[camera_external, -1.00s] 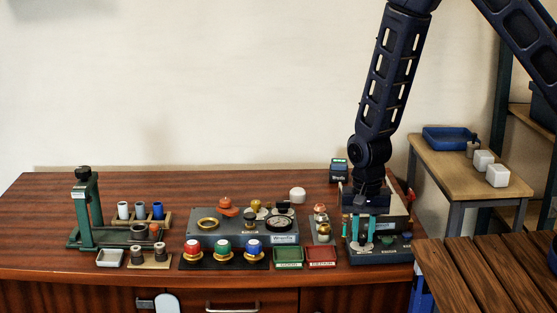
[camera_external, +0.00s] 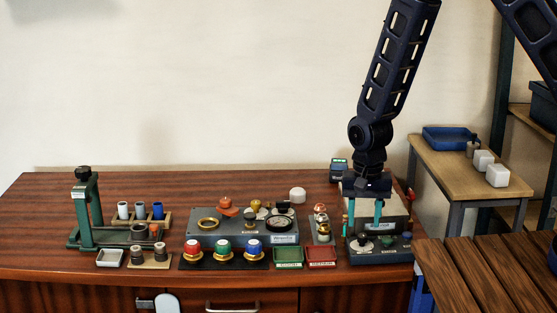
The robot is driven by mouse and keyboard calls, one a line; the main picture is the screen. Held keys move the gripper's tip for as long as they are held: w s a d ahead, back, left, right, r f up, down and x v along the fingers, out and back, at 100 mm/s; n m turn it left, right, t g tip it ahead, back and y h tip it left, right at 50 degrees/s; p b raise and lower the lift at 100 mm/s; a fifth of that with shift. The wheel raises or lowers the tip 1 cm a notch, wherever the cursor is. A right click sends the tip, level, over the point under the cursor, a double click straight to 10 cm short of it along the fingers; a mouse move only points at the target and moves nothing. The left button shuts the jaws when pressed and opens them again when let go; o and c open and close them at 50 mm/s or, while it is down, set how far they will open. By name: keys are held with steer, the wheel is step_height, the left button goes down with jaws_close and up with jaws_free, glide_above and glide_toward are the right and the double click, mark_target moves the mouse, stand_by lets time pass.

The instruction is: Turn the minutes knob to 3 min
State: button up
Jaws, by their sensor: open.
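A dark control box (camera_external: 380,257) sits at the right front of the wooden desk. On its top are a pale round dial (camera_external: 362,244) at the left, a dark knob (camera_external: 388,241) in the middle and another knob (camera_external: 406,236) at the right. The labels are too small to read, so I cannot tell which is the minutes knob or its setting. My gripper (camera_external: 364,227) points down with its teal fingers spread apart. It is empty and appears above and slightly behind the pale dial, apart from it.
A pale-topped unit (camera_external: 392,205) stands just behind the control box, close to my fingers. Left of the box are a red tray (camera_external: 321,256), a green tray (camera_external: 288,257) and a grey gauge panel (camera_external: 235,238). A slatted wooden table (camera_external: 480,265) stands at the right.

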mark_target(367, 238)
step_height(367, 238, up, 7)
stand_by(0.3)
steer(key=shift+f, duration=0.1)
stand_by(0.4)
steer(key=w+d+r+t+y, duration=0.1)
steer(key=w+d+r, duration=0.1)
steer(key=d+r, duration=0.9)
steer(key=w+d+r+y, duration=0.1)
steer(key=w+d+r, duration=0.2)
steer(key=d+r, duration=0.9)
steer(key=s+d+r+t+h, duration=0.1)
steer(key=s+d+r, duration=0.4)
steer(key=d, duration=0.5)
steer(key=s+d+r+n+t+h, duration=0.1)
steer(key=s+d+r+t, duration=0.1)
steer(key=s+d+r, duration=0.4)
steer(key=s+d, duration=0.3)
steer(key=d, duration=0.1)
steer(key=shift+s+n+t, duration=0.25)
steer(key=shift+n+t, duration=0.05)
